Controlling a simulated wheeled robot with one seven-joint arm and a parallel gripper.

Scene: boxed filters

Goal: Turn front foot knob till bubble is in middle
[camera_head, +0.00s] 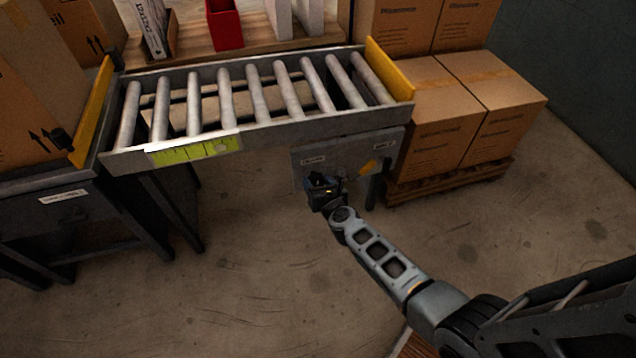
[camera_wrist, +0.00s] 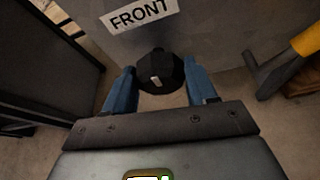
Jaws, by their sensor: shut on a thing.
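The front foot knob (camera_wrist: 162,72) is black and faceted with a pale mark on its face. In the wrist view it sits below a plate labelled FRONT (camera_wrist: 138,15). My gripper (camera_wrist: 160,88) has its two blue fingers on either side of the knob, shut on it. In the head view my gripper (camera_head: 322,190) is at the grey panel under the right end of the roller conveyor, and hides the knob. A yellow-green level strip (camera_head: 195,149) with dark lines is on the conveyor's front rail.
The roller conveyor (camera_head: 255,128) spans above my gripper. A yellow-handled lever (camera_wrist: 285,62) is right of the knob in the wrist view. Stacked cartons (camera_head: 430,120) stand on a pallet at right. A dark table (camera_head: 85,225) is at left. Floor in front is clear.

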